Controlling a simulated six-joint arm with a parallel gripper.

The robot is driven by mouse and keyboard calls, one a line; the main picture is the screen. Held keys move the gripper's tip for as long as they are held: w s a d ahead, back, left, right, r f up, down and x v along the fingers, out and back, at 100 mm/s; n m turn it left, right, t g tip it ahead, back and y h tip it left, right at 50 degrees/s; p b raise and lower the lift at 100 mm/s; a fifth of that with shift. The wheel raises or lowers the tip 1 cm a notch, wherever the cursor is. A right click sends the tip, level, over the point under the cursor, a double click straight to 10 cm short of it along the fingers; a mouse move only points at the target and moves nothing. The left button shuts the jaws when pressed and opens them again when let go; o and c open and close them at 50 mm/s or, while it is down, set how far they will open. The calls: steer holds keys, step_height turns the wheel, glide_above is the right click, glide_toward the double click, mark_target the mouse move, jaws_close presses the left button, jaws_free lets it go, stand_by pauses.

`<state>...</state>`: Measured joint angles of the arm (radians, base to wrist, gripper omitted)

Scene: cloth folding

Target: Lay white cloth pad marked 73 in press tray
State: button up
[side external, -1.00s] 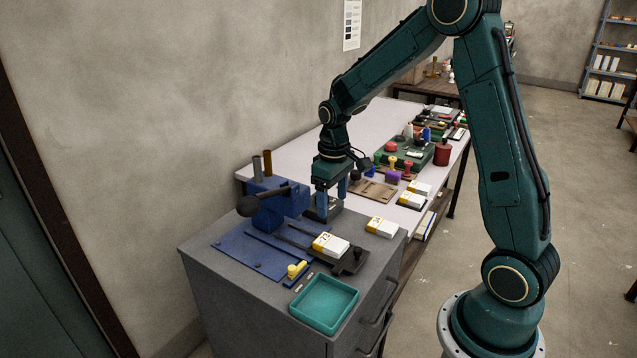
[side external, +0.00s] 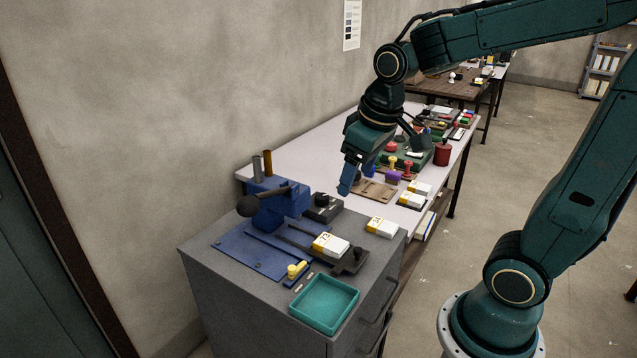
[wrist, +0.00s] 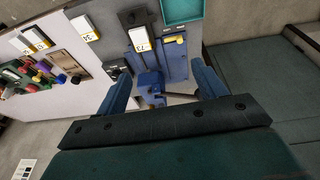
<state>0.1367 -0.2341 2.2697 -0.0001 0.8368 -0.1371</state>
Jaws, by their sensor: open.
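The white pad with a yellow band marked 73 (side external: 331,245) lies flat on the dark press tray (side external: 352,264), which extends from the blue press (side external: 276,206). In the wrist view the marked pad (wrist: 141,41) sits on the dark tray (wrist: 131,18) over the blue base. My gripper (side external: 347,188) is raised behind the pad, near the table edge, apart from it. In the wrist view my gripper (wrist: 163,88) has its blue fingers wide apart with nothing held; the press shows beyond them.
A dark block with a black knob (side external: 323,207) stands beside the press. Another white pad (side external: 382,227) lies on the grey cabinet. A teal tray (side external: 325,303) and yellow piece (side external: 297,270) are at the front. More pads (side external: 412,201) and stamps (side external: 408,168) are on the table.

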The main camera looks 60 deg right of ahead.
steer(key=s+a+r+t, duration=0.2)
steer(key=s+a, duration=0.2)
steer(key=s, duration=0.7)
steer(key=shift+r+t, duration=0.3)
steer(key=shift+r, duration=0.1)
steer(key=shift+w, duration=0.1)
